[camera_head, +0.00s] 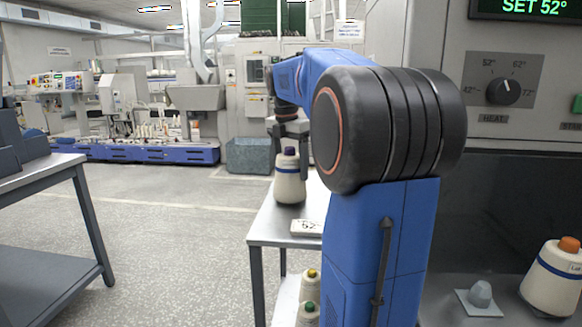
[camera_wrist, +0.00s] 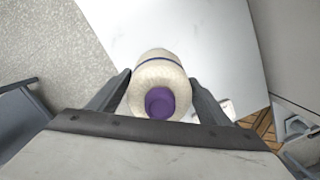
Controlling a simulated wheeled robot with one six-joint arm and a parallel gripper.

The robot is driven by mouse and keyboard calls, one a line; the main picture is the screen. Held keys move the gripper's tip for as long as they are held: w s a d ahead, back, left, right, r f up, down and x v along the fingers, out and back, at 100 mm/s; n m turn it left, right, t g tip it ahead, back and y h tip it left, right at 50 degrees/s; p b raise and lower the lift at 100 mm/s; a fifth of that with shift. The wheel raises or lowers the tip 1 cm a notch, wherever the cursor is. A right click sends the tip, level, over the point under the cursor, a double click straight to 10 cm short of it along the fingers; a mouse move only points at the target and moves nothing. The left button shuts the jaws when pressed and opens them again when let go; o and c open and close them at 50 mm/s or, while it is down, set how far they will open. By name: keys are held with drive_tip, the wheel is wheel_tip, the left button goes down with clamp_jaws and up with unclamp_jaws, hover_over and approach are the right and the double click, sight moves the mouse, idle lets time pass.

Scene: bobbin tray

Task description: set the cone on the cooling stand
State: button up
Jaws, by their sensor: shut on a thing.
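The cone (camera_head: 289,187) is cream yarn with a dark blue band and a purple tip. It is upright over the light-topped table (camera_head: 268,229) in the middle; I cannot tell whether its base touches the top. My gripper (camera_head: 289,150) is shut on its upper part from above. In the wrist view the cone (camera_wrist: 152,70) sits between the two fingers of my gripper (camera_wrist: 160,92), purple tip toward the camera. No thing is clearly marked as the cooling stand.
On the right, a machine with a dial (camera_head: 502,91) and a SET 52° display (camera_head: 530,7) holds an orange-tipped cone (camera_head: 553,283) beside a grey peg (camera_head: 480,294). Yellow-tipped (camera_head: 311,285) and green-tipped (camera_head: 307,315) cones stand below the table. Another table (camera_head: 38,170) is at left; open floor lies between.

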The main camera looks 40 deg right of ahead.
drive_tip(key=shift+f, duration=0.1)
drive_tip(key=o, duration=1.3)
drive_tip(key=r, duration=0.4)
drive_tip(key=a+r, duration=0.1)
drive_tip(key=r, duration=0.7)
drive_tip(key=shift+s+a+r, duration=0.1)
drive_tip(key=shift+a, duration=0.1)
